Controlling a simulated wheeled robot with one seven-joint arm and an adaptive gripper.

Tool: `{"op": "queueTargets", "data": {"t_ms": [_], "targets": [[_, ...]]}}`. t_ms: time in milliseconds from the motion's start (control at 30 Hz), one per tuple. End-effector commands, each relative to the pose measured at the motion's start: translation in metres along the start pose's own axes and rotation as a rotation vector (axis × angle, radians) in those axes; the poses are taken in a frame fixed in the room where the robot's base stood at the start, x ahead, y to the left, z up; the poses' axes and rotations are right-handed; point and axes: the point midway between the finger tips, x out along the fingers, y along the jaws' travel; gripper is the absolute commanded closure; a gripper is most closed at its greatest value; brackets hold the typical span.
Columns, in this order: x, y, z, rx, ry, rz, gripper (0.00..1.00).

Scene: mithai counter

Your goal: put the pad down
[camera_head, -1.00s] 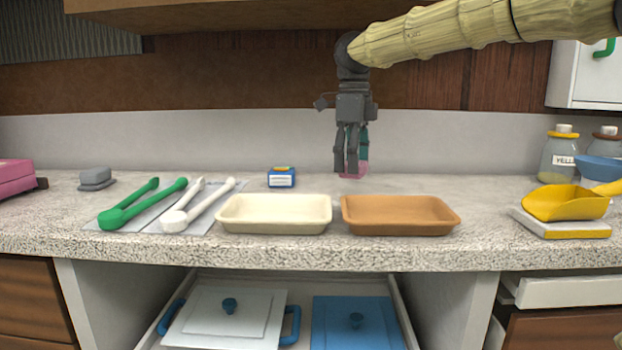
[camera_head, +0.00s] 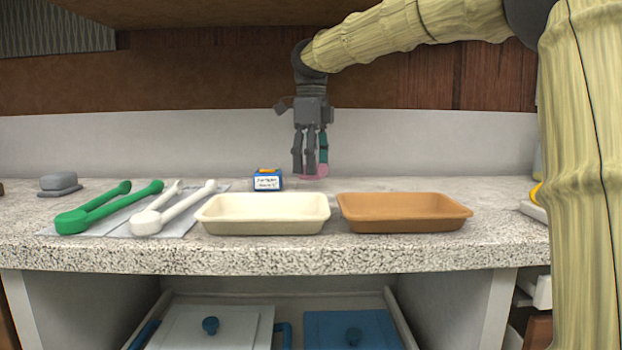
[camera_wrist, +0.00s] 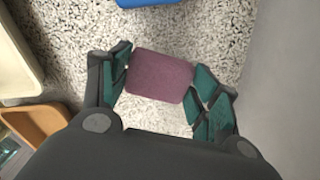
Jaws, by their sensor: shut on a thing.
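The pad (camera_wrist: 160,75) is a flat mauve-pink block with rounded corners, seen between the teal fingertips in the wrist view. In the head view the pad (camera_head: 314,172) shows as a pink patch, partly hidden behind the fingers. My gripper (camera_head: 311,165) points down and is shut on the pad, behind the gap between the two trays. In the wrist view my gripper (camera_wrist: 160,82) has a finger on each side of it. The pad is low over the speckled counter (camera_head: 420,186); I cannot tell whether it touches.
A cream tray (camera_head: 263,226) and an orange-brown tray (camera_head: 404,225) stand in front. A small blue box (camera_head: 267,181) is left of my gripper. The back counter to the right looks clear.

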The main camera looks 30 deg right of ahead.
Motion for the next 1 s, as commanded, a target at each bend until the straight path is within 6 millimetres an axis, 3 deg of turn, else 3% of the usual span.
{"op": "queueTargets", "data": {"t_ms": [33,200,733,767,833,1000], "targets": [[0.010,0.000,0.000,0.001,0.001,-0.002,0.61],[0.022,0.000,0.000,0.000,0.001,-0.001,0.61],[0.024,0.000,0.000,-0.001,0.000,0.001,0.61],[0.024,0.000,0.000,-0.001,0.000,0.000,0.33],[0.024,0.000,0.000,0.000,0.000,0.000,0.20],[0.024,0.000,0.000,0.000,0.001,0.000,0.17]]}}
